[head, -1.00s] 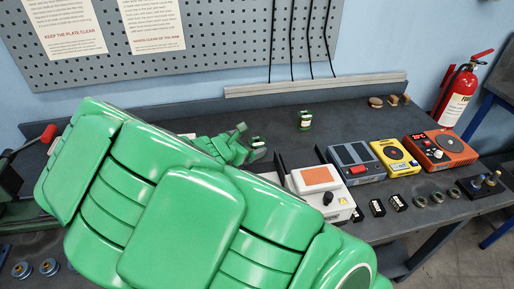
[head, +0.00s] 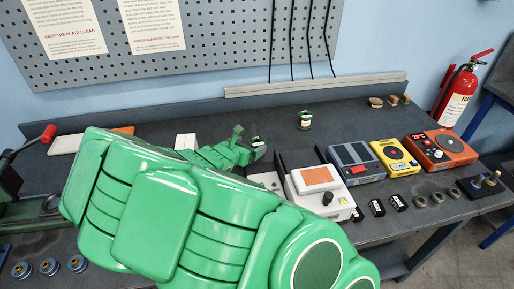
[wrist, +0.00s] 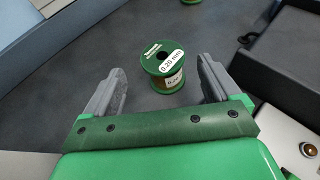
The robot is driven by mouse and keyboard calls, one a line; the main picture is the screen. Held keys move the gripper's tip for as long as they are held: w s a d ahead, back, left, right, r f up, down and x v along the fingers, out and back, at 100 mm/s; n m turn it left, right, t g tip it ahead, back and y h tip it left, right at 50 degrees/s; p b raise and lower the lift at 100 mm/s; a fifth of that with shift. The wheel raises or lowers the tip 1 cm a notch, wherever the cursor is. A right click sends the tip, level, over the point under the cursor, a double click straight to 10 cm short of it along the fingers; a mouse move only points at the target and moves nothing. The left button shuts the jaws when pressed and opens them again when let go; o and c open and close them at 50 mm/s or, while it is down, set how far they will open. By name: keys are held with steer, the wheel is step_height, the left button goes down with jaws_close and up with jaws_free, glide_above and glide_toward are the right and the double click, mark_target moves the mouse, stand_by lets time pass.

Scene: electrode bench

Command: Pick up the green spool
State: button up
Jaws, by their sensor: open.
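A green-ended spool (wrist: 160,66) of copper-coloured wire stands upright on the dark bench, with a white label reading 0.20 mm. In the wrist view it lies ahead of and between the two spread fingers of my gripper (wrist: 161,78), with a gap on each side. My gripper is open and empty. In the head view my gripper (head: 250,141) is at the middle of the bench, and only a small part of this spool (head: 257,141) shows by its fingers. A second green-ended spool (head: 304,121) stands farther back to the right; its edge shows in the wrist view (wrist: 190,2).
A white instrument with an orange panel (head: 319,180) stands right of my gripper, followed by grey, yellow (head: 394,156) and orange (head: 440,149) instruments. A dark upright plate edge is close on the right. A white block (head: 186,141) stands at left.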

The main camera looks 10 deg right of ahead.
mark_target(255, 143)
steer(key=shift+x, duration=2.1)
steer(key=shift+s+f, duration=0.15)
steer(key=c, duration=1.5)
steer(key=shift+c, duration=0.2)
